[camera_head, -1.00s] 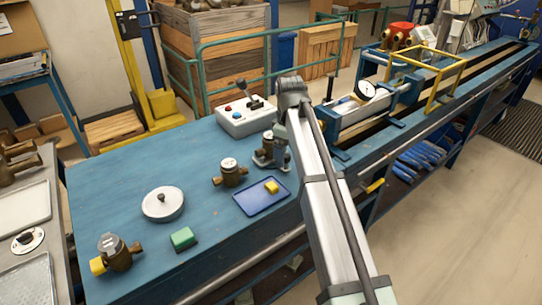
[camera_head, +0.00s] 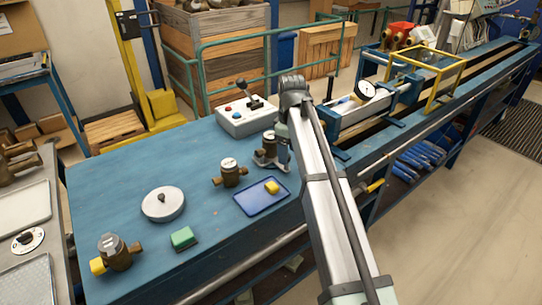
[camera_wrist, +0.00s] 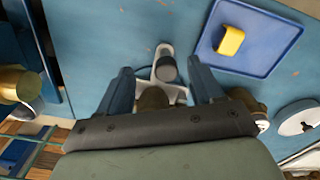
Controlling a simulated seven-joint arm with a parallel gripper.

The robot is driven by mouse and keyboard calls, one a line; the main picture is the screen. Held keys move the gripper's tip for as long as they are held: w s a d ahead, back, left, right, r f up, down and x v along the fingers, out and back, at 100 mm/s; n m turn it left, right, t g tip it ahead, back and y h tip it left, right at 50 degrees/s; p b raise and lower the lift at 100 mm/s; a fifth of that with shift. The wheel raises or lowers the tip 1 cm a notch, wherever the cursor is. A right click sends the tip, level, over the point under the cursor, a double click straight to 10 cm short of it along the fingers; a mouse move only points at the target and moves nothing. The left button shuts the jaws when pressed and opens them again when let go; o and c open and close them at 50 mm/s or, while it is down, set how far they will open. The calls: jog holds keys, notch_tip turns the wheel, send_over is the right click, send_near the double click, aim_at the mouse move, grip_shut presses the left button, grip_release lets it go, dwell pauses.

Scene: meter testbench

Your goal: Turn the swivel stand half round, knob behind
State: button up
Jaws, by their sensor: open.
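The swivel stand (camera_head: 260,162) is a grey base carrying a bronze meter (camera_head: 269,143), near the right end of the blue table. In the wrist view the stand (camera_wrist: 180,92) shows a pale arm with a dark round knob (camera_wrist: 166,68). The knob is on the side nearer the table's front edge. My gripper (camera_wrist: 160,70) is open, with one blue finger on each side of the knob and apart from it in the picture. In the head view my gripper (camera_head: 283,158) hangs beside the stand. The gripper body hides part of the meter in the wrist view.
A blue tray (camera_head: 248,208) with a yellow block (camera_head: 272,187) lies close in front of the stand. Another bronze meter (camera_head: 229,173) stands to its left. A control box (camera_head: 246,117) with a lever is behind. A round lidded disc (camera_head: 162,204) and green block (camera_head: 183,238) lie further left.

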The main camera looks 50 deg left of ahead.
jog(key=shift+w, duration=0.4)
jog(key=shift+w+a, duration=0.1)
jog(key=shift+w, duration=0.05)
